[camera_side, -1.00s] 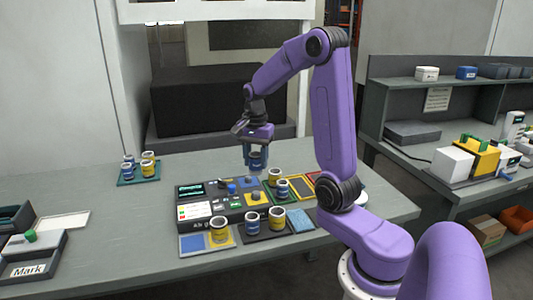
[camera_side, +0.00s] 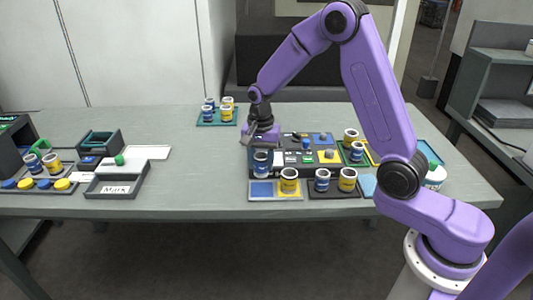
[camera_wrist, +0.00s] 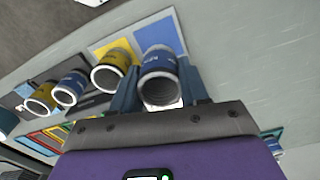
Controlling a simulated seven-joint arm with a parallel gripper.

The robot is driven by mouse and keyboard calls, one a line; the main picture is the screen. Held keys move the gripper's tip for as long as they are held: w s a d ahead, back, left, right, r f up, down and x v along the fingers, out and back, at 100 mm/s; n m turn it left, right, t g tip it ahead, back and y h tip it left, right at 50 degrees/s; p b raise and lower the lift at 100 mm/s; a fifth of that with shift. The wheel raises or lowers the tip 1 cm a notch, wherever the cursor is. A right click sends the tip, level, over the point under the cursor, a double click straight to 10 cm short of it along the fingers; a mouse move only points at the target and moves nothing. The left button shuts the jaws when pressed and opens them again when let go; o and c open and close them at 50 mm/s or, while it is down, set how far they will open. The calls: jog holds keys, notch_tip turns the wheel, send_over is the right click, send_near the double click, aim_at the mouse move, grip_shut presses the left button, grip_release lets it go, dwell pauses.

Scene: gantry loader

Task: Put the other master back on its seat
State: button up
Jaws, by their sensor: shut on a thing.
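My gripper (camera_side: 261,155) is shut on a blue cup-like master (camera_side: 261,164), held upright at the left front of the control panel. The wrist view shows the blue master (camera_wrist: 160,72) between my two fingers. Below it is a two-colour plate (camera_side: 256,199), with a bare blue square (camera_side: 262,188) and a yellow master (camera_side: 289,178) standing on its yellow side. The blue square also shows in the wrist view (camera_wrist: 162,34), beside the held master. The gap under the held master is hard to judge.
A dark plate (camera_side: 334,195) holds a blue and a yellow cup close right. The control panel (camera_side: 297,160) lies just behind. A green tray (camera_side: 204,122) with several cups stands at the back. A box marked Mark (camera_side: 113,188) is left; the table between is clear.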

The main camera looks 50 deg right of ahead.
jog(key=shift+f, duration=2.75)
jog(key=shift+f, duration=0.2)
jog(key=o, duration=1.6)
notch_tip(320, 180, up, 9)
